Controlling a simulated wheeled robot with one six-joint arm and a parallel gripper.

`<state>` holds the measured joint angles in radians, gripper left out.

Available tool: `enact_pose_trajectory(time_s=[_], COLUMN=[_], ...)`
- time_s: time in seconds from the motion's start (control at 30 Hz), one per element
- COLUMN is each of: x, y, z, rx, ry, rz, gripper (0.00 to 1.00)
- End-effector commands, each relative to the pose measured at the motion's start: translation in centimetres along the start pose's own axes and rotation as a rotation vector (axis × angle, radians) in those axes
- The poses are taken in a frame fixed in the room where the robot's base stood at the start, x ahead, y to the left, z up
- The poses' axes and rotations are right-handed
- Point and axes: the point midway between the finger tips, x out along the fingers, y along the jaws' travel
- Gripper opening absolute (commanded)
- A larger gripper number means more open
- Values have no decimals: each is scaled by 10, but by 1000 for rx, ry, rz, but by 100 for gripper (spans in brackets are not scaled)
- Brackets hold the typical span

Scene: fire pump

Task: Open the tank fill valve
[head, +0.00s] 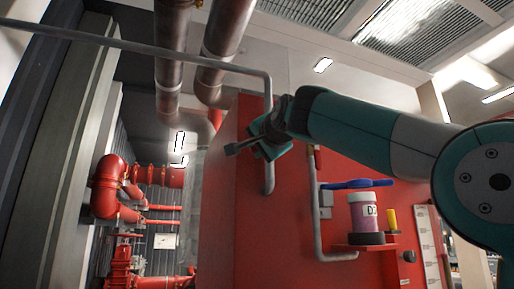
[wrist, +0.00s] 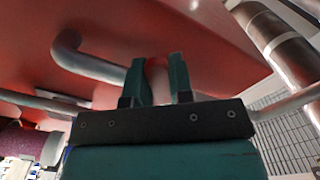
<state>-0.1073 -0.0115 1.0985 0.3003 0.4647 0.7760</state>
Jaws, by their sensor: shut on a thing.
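My gripper (head: 262,143) is at the grey pipe (head: 268,92) that bends down in front of the red tank (head: 226,215). In the wrist view its two teal fingers (wrist: 160,82) stand close to each other, with a pale reddish piece (wrist: 157,76) between them. I take this piece to be the tank fill valve's handle; most of it is hidden by the fingers. The valve body is hidden behind my gripper in the head view, so I cannot tell how far it is turned.
A second grey pipe (head: 317,225) with a blue handle (head: 357,184) is to the right. A pink-and-white jar (head: 364,212) and a yellow item (head: 391,220) stand on a red shelf (head: 368,247). Large overhead pipes (head: 222,45) and red pipework (head: 107,190) are left.

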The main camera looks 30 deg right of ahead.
Motion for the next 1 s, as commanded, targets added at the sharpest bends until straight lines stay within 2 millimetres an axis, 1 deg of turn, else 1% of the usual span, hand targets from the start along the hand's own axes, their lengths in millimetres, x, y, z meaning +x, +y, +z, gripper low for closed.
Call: enact_pose_trajectory(time_s=[0.23, 0.27, 0.3, 0.37, 0.87, 1.0], x=[0, 0, 0, 0, 1, 1], y=[1, 1, 1, 1, 1, -3], z=[1, 1, 1, 1, 0, -1], rx=[1, 1, 2, 2, 5, 46], ry=[-2, -2, -2, -2, 1, 0], rz=[3, 3, 3, 3, 4, 3], gripper=[0, 23, 33, 46, 47, 47])
